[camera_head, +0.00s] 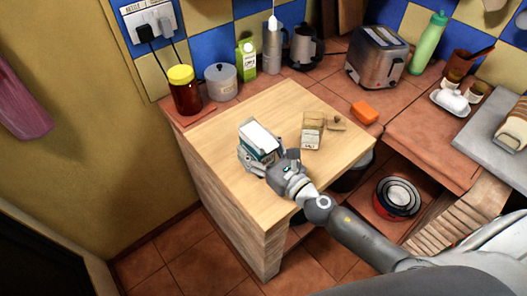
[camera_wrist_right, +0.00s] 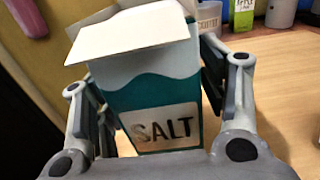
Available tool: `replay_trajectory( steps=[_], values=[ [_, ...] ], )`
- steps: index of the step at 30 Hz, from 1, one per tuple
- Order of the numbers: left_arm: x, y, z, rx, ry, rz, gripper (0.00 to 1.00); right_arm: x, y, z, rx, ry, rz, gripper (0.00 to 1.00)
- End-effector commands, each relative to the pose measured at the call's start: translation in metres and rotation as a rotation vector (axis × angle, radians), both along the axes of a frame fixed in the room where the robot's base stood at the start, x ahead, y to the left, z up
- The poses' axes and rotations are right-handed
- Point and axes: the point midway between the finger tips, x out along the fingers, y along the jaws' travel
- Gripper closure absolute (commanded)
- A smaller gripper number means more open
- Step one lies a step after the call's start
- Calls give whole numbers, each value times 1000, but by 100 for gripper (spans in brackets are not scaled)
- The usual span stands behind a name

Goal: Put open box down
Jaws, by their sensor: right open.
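The open box is a teal and white salt box (camera_head: 262,146) with its white top flaps raised. It appears to stand upright on the light wooden counter (camera_head: 225,135), though its base is hidden. In the right wrist view the box (camera_wrist_right: 155,95) shows a SALT label facing me, between the fingers. My right gripper (camera_head: 260,158) is open around the box, one finger on each side. Whether either finger touches it I cannot tell. My left gripper is not in view.
A yellow-lidded jar (camera_head: 185,95) and a grey pot (camera_head: 221,82) stand behind. The counter's left front area is clear.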

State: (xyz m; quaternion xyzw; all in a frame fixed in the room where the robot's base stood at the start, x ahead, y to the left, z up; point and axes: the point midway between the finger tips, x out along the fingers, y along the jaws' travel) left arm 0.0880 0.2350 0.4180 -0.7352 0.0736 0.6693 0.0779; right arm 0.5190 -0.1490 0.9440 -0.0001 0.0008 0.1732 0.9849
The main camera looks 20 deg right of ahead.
Motion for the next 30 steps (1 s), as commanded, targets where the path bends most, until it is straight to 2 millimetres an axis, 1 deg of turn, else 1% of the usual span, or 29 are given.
replay_trajectory(
  steps=[2, 3, 5, 15, 21, 24, 30],
  values=[
    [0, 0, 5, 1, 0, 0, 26, 0, 0, 5, 0, 0, 0, 34],
    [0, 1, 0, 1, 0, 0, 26, -5, -2, 0, -1, 2, 0, 34],
    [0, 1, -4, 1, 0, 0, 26, -13, -5, -1, -1, 3, 0, 34],
    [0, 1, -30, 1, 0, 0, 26, -69, -24, -3, 0, 3, 0, 34],
    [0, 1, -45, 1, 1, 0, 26, -95, -34, -2, 0, 2, -1, 34],
    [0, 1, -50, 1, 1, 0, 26, -103, -37, -1, 2, 2, 0, 34],
    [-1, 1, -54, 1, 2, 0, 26, -112, -40, 2, 0, 0, 1, 34]
  ],
)
